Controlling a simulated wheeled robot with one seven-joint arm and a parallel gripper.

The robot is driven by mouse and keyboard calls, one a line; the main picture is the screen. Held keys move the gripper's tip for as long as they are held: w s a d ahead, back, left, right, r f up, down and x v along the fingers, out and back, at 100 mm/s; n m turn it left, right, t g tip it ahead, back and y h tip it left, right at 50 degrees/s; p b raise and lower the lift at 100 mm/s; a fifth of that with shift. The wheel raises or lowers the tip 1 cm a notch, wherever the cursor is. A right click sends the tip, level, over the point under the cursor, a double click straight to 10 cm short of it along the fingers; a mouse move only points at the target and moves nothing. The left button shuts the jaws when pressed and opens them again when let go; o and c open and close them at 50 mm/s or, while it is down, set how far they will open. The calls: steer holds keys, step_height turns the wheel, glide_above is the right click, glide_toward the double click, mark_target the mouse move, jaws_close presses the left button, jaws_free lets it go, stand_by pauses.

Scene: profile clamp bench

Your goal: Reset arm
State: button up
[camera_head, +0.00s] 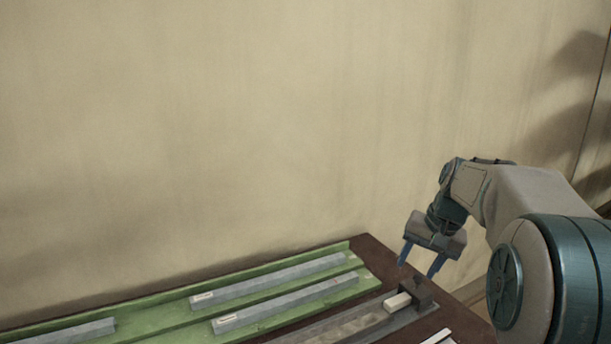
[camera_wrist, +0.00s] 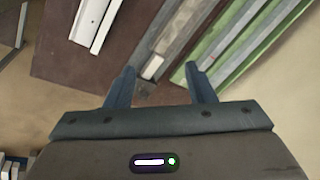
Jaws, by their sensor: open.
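My gripper (camera_head: 420,268) hangs from my arm over the right end of the bench, with its two blue fingers spread apart and nothing between them. In the wrist view the open fingers (camera_wrist: 160,86) show above the bench edge. Below them in the head view is a grey channel fixture (camera_head: 345,326) with a dark block (camera_head: 423,295) at its right end and a small white piece (camera_head: 397,302) beside that block. The fingers look apart from these. The white piece also shows in the wrist view (camera_wrist: 153,67).
A green tray (camera_head: 180,338) holds several grey profiles, two of them long ones (camera_head: 268,282) (camera_head: 285,305). A white profile (camera_head: 438,338) lies at the front right of the brown bench (camera_head: 372,250). A plain wall (camera_head: 250,120) stands behind. The space above the tray is clear.

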steer(key=s+a+f+n+h, duration=0.1)
steer(key=s+a+f+n, duration=0.1)
steer(key=s, duration=0.9)
steer(key=s+a+f+n+h, duration=0.1)
steer(key=s+a+f, duration=0.4)
steer(key=s, duration=0.7)
steer(key=shift+s+a+f+n+t, duration=0.15)
steer(key=shift+a+f+n+t, duration=0.15)
steer(key=shift+a+n, duration=0.5)
steer(key=shift+c, duration=1.4)
steer(key=shift+a, duration=0.1)
